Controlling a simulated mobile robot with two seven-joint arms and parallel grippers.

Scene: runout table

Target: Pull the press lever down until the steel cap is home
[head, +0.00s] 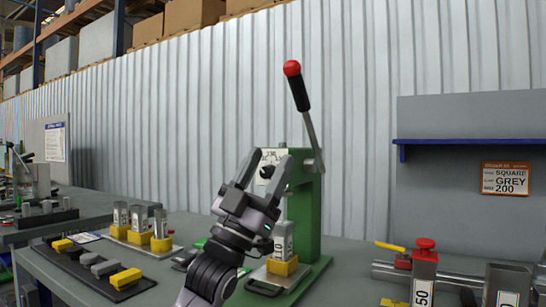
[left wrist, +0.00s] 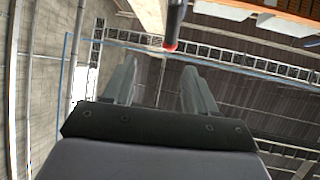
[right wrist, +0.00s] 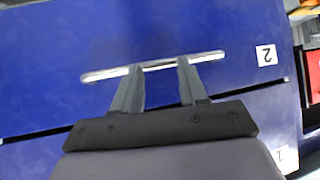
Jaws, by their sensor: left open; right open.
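The green press (head: 308,210) stands on the bench. Its lever (head: 298,92) points up, tilted left, with a black grip and red ball end. A grey labelled block (head: 282,238) sits in a yellow holder (head: 282,267) under the press; I cannot make out the steel cap. My left gripper (head: 270,158) is open and empty, below the lever's grip and in front of the press head. In the left wrist view the red-tipped grip (left wrist: 174,28) is beyond the open fingers (left wrist: 160,78). My right gripper (right wrist: 160,80) is open in the right wrist view, outside the head view.
A blue drawer front with a silver handle (right wrist: 110,73) faces my right gripper. A black tray (head: 100,272) and blocks in yellow holders (head: 160,243) stand left of the press. Space around the raised lever looks clear.

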